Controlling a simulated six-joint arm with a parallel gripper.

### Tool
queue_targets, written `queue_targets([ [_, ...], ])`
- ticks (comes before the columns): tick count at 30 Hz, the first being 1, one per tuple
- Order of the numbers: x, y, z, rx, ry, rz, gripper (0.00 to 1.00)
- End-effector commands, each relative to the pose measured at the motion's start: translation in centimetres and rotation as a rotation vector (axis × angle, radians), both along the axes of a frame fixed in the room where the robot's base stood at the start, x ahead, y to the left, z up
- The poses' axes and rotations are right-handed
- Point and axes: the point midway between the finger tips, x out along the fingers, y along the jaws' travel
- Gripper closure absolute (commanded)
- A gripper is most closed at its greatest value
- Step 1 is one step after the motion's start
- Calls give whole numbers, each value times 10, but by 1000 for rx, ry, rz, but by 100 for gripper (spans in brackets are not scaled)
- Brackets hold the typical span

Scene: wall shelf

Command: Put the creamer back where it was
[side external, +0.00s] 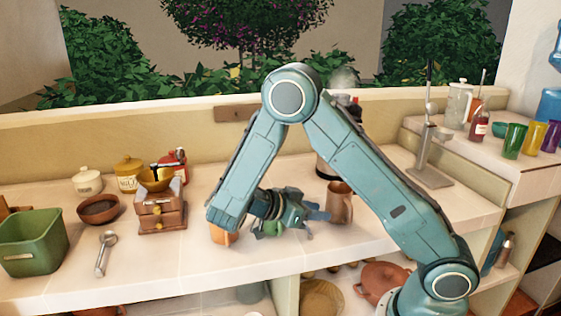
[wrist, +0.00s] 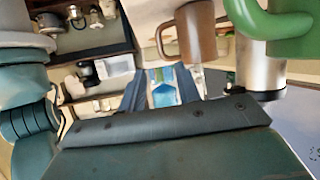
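A brown, copper-coloured jug with a handle, which I take for the creamer (side external: 341,204), stands upright on the counter right of my gripper (side external: 315,222). In the wrist view the brown jug (wrist: 198,32) shows at the top, beyond the fingers, with its handle to the left. My gripper is low over the counter and points right, close to the jug. In the wrist view my gripper (wrist: 160,88) has its two dark fingers apart, with only distant blue background between them. The jug is not between the fingers. Whether a fingertip touches it I cannot tell.
A silver cylinder (wrist: 261,68) and a green handle (wrist: 265,20) are close by in the wrist view. An orange cup (side external: 222,236) stands partly hidden under my arm. A metal press stand (side external: 431,150) is at the right, a wooden grinder (side external: 162,210) at the left.

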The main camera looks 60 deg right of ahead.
Motion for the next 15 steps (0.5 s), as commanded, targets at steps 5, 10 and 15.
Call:
queue_targets([
  [5, -1, -1, 7, 98, 13, 37, 67],
  [10, -3, -1, 18, 263, 35, 125, 67],
  [15, -6, 2, 31, 450, 61, 259, 67],
])
